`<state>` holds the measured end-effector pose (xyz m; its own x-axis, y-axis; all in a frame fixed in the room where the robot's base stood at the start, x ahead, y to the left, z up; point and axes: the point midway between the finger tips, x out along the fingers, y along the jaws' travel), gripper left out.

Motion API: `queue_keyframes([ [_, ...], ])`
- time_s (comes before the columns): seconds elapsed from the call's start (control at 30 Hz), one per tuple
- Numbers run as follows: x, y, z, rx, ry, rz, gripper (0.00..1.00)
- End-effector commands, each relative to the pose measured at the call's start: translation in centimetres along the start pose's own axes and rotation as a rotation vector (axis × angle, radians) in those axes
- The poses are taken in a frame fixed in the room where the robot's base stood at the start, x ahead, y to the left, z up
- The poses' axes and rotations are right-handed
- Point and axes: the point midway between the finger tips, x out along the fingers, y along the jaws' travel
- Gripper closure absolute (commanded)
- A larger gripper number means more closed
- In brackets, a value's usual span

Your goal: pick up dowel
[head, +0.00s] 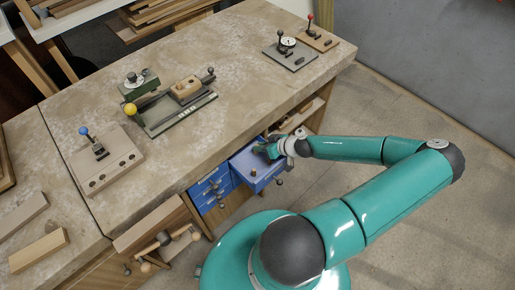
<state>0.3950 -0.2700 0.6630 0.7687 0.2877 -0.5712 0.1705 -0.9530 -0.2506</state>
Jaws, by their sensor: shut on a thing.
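My gripper (266,150) reaches in from the right, low over the open blue drawer (262,182) under the bench's front edge. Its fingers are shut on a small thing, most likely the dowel. The fingers hide it, so I cannot make out its shape or whether it touches the drawer. A small brown piece (253,173) shows in the drawer, just in front of my gripper; it is too small to identify.
The bench top (200,55) overhangs the drawer closely. More blue drawers (211,188) are left of it. On the bench are a green-and-grey fixture (170,108), a board with a blue-knobbed lever (105,160) and a dial gauge (287,43). Open floor (420,185) lies right.

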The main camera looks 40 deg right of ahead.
Motion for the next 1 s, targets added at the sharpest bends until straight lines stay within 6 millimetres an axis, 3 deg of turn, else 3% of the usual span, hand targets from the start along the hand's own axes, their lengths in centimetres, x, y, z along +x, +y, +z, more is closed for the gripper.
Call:
queue_keyframes([
  [0.27,-0.5,-0.2,-0.6,0.0,0.0,0.0,1.0],
  [0.47,-2.1,-0.8,-2.6,-0.002,-0.001,0.001,1.0],
  [0.77,-9.9,-1.7,-4.3,-0.001,-0.001,0.006,1.0],
  [1.0,-15.4,-1.8,-2.9,0.003,0.0,0.004,1.0],
])
